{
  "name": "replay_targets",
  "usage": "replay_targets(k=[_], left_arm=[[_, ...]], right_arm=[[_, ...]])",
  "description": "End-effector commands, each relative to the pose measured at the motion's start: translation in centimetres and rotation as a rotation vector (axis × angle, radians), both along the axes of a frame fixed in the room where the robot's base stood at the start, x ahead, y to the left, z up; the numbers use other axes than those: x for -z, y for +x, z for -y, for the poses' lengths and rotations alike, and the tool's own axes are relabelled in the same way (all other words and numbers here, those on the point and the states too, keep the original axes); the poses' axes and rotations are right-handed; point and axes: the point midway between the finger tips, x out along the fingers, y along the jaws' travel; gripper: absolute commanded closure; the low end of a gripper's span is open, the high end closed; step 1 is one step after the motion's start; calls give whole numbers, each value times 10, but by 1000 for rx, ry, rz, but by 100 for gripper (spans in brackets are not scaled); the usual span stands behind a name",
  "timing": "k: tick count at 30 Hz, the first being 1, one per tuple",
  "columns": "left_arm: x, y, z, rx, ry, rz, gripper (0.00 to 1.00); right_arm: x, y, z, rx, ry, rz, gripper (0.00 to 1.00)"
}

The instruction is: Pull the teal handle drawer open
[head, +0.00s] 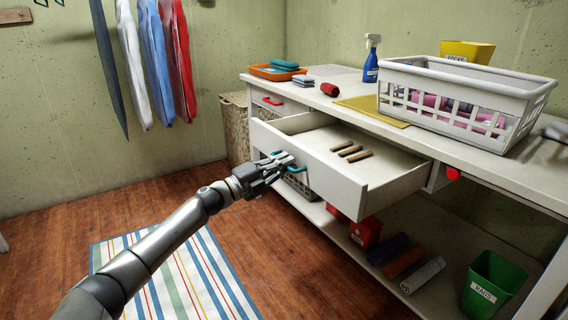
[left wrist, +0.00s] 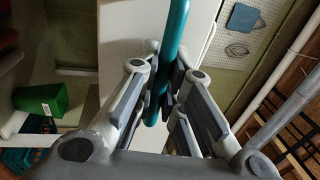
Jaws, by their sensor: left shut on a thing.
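The white drawer (head: 330,177) under the counter stands pulled out, and several brown wooden pieces (head: 351,151) lie inside it. Its teal handle (head: 299,169) is on the drawer front. My left gripper (head: 283,161) is shut on the handle. In the left wrist view the teal handle (left wrist: 178,45) runs between the fingers of my left gripper (left wrist: 163,90), with the white drawer front (left wrist: 130,30) behind it. The fingers hide part of the handle. My right gripper is not in view.
The white counter (head: 335,102) carries an orange tray (head: 262,72), a blue spray bottle (head: 371,62) and a white laundry basket (head: 395,100). A green bin (head: 490,285) and rolled items (head: 405,262) stand on the lower shelf. A striped rug (head: 185,285) covers the floor at left.

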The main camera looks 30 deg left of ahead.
Motion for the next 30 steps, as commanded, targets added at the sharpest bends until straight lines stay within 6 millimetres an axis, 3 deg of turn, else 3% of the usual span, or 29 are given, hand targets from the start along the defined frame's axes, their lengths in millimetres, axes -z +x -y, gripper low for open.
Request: replay_targets(k=[4,5,10,22,30], left_arm=[[1,0,1,2,0,-2,100],[1,0,1,2,0,-2,89],[1,0,1,1,1,-1,69],[2,-3,-1,0,1,-2,69],[7,-27,-11,0,2,-3,69]], right_arm=[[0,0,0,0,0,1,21],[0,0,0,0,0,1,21],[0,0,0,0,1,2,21],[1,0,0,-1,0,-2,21],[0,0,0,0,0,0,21]])
